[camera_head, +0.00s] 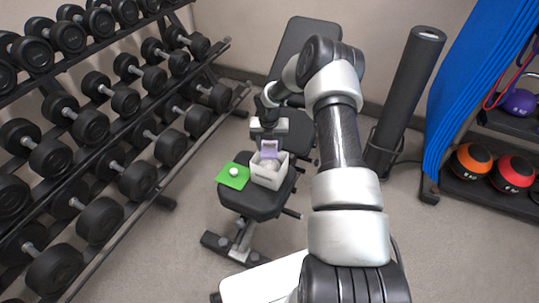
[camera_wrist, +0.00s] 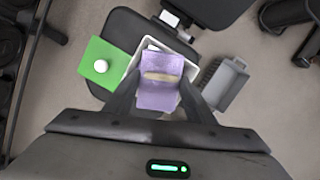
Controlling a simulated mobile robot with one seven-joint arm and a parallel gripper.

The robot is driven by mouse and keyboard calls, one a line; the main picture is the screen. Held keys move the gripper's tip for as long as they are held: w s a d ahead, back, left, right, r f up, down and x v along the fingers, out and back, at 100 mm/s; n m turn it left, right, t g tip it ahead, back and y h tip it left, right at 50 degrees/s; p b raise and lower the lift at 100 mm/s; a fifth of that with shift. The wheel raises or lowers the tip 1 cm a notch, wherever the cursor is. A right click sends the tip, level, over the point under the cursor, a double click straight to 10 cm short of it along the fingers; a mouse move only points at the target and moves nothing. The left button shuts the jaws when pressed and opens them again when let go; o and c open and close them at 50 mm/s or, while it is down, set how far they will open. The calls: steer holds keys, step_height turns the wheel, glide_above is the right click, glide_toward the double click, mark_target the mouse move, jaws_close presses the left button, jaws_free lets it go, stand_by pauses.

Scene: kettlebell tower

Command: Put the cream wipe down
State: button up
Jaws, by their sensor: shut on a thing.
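My gripper (camera_wrist: 162,80) is over the seat of a black bench, its two fingers on either side of a lilac wipe (camera_wrist: 158,98). A cream strip (camera_wrist: 162,77) runs across the wipe; I cannot tell whether it is a separate cream wipe. In the head view the lilac wipe (camera_head: 269,147) hangs at the white box (camera_head: 265,181), over its opening. Pale contents show inside the box, but the wipe hides part of them. A green mat (camera_head: 229,182) lies left of the box, with a small white round object (camera_head: 234,171) on it.
The black bench seat (camera_head: 254,206) has some bare room in front of the box. A grey ridged container (camera_wrist: 226,86) shows right of the box in the wrist view. A dumbbell rack (camera_head: 110,130) stands left, a black roll (camera_head: 402,100) and balls (camera_head: 475,161) right.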

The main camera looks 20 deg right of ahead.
mark_target(270, 150)
steer(key=shift+s+b+x, duration=0.15)
steer(key=shift+b+x, duration=0.05)
steer(key=shift+x, duration=0.65)
steer(key=shift+s+b+x, duration=0.15)
steer(key=shift+s+x, duration=0.05)
steer(key=shift+x, duration=0.65)
steer(key=shift+a+f, duration=0.1)
steer(key=shift+a, duration=0.05)
steer(key=shift+f+b, duration=0.4)
steer(key=shift+f, duration=0.05)
steer(key=o, duration=1.4)
steer(key=shift+o, duration=0.2)
